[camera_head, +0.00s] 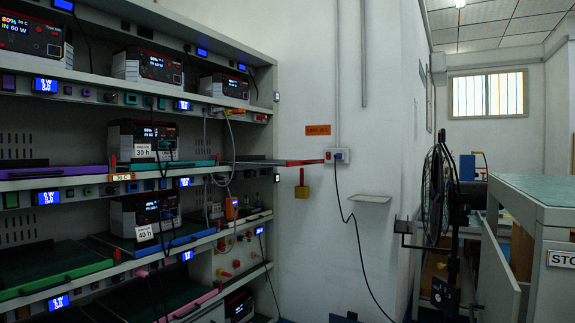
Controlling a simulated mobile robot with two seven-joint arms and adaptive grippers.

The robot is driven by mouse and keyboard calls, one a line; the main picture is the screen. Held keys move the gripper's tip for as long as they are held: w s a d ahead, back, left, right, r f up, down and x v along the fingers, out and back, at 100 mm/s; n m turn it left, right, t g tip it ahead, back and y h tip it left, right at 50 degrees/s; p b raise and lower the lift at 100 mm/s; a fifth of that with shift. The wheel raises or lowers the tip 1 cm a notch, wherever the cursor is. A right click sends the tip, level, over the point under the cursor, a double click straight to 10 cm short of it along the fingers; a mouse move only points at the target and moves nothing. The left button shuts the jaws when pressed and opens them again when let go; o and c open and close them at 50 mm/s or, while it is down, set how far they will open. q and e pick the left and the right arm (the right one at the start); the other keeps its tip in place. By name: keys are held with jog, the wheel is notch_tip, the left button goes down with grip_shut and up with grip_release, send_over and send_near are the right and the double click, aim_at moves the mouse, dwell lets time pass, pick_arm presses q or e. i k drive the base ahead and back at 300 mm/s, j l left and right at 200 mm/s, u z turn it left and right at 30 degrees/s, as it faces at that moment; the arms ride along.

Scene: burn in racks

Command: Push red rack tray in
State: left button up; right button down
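The red rack tray (305,162) is on the middle level of the rack, at its right end. It is seen almost edge-on and sticks out past the rack's front, with its red front edge in front of the white wall. Its dark flat top shows as a thin strip running back towards the shelf. Nothing visible rests on its outer part. Neither of my grippers is in view.
The rack (262,115) fills the left side, with power units and purple, teal, blue, green and pink trays. A cable hangs from a wall socket (337,156). A black fan (436,195) and a grey cabinet (540,250) stand at the right.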

aim_at(241, 160)
jog(key=i+j, duration=0.15)
jog(key=i, duration=0.75)
jog(key=i+j, duration=0.2)
jog(key=i, duration=0.7)
jog(key=j+u, duration=0.05)
